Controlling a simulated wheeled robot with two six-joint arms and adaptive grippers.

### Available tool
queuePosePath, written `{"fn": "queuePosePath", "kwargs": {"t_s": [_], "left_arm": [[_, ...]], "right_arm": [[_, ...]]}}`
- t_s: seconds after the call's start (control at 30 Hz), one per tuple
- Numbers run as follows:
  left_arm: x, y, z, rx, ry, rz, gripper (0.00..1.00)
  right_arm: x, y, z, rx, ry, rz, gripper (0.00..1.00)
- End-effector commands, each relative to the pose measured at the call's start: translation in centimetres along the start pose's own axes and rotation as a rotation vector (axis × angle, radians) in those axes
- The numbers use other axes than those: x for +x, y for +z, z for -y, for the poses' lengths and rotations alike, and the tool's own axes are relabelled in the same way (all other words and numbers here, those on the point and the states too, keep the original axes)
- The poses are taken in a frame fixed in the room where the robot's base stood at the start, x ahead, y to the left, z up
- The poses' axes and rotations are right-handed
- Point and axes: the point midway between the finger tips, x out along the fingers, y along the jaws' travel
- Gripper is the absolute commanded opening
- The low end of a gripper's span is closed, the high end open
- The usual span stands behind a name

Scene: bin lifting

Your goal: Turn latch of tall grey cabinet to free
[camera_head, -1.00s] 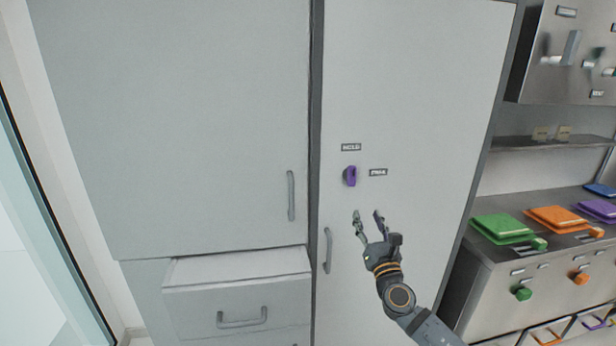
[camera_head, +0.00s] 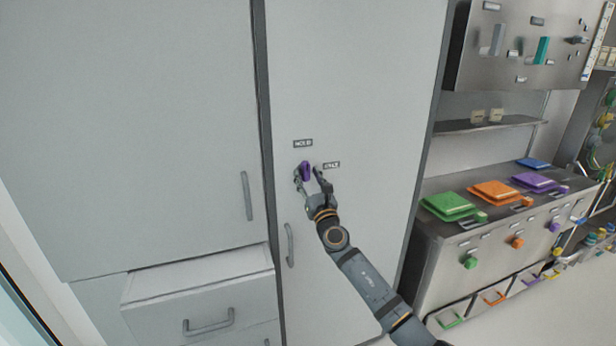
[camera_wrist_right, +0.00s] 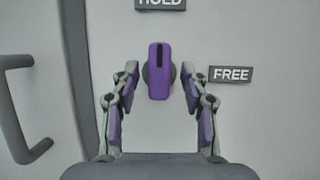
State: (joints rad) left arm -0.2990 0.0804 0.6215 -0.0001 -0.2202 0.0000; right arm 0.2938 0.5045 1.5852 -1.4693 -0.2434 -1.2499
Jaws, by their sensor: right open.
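The tall grey cabinet (camera_head: 350,80) fills the middle of the head view. Its purple latch (camera_head: 305,171) sits on the door, below the HOLD label (camera_head: 303,143) and left of the FREE label (camera_head: 332,165). In the right wrist view the latch (camera_wrist_right: 159,72) stands upright, its dark slot end up toward HOLD; the FREE label (camera_wrist_right: 231,74) is to its right. My right gripper (camera_head: 311,178) is open, with one finger on each side of the latch. In the wrist view gaps show between the fingers (camera_wrist_right: 159,88) and the latch. My left gripper is not in view.
A vertical door handle (camera_head: 290,245) is just left of and below the latch. An open drawer (camera_head: 205,290) juts out at lower left. A steel counter (camera_head: 440,245) with coloured lids stands to the right.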

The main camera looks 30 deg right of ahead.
Motion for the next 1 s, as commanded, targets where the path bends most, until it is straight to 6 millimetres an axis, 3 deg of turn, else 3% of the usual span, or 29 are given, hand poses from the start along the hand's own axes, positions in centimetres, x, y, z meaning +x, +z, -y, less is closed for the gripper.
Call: {"fn": "queuePosePath", "kwargs": {"t_s": [0.2,0.53,1.0], "left_arm": [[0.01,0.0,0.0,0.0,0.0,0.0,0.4],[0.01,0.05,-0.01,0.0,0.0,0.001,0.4],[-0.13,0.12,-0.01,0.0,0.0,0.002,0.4]], "right_arm": [[0.01,-0.06,0.0,0.0,0.0,-0.001,0.45],[-0.01,-0.05,0.01,0.0,0.0,-0.001,0.0],[-0.01,-0.04,-0.09,0.081,-0.033,-0.001,0.0]]}}
